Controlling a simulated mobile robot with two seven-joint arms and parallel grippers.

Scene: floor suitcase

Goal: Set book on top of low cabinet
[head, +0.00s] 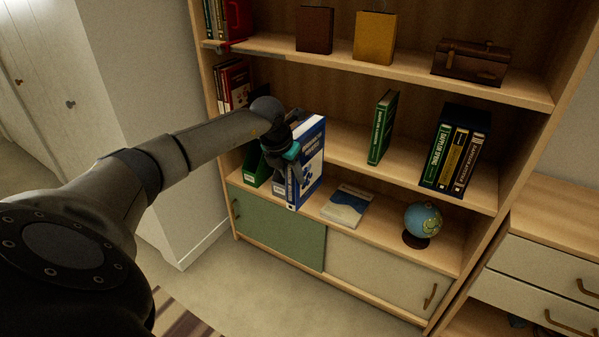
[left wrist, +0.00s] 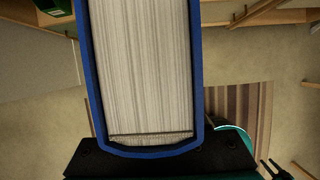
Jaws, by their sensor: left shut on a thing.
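My left gripper (head: 290,152) is shut on a thick blue book (head: 309,165) with a white and blue cover. The book is upright and slightly tilted, in front of the bookcase's lower section. In the left wrist view its pale page edges (left wrist: 142,70) fill the middle, framed by the blue cover. I cannot tell whether its bottom touches the ledge below. A low cabinet with drawers (head: 550,225) stands at the right, and its wooden top shows bare. My right gripper is not in view.
The bookcase ledge (head: 385,228) above green and cream sliding doors holds a flat book (head: 348,205), a globe (head: 423,222) and a green file (head: 256,168) by the blue book. Upright books (head: 455,152) stand on the shelf above.

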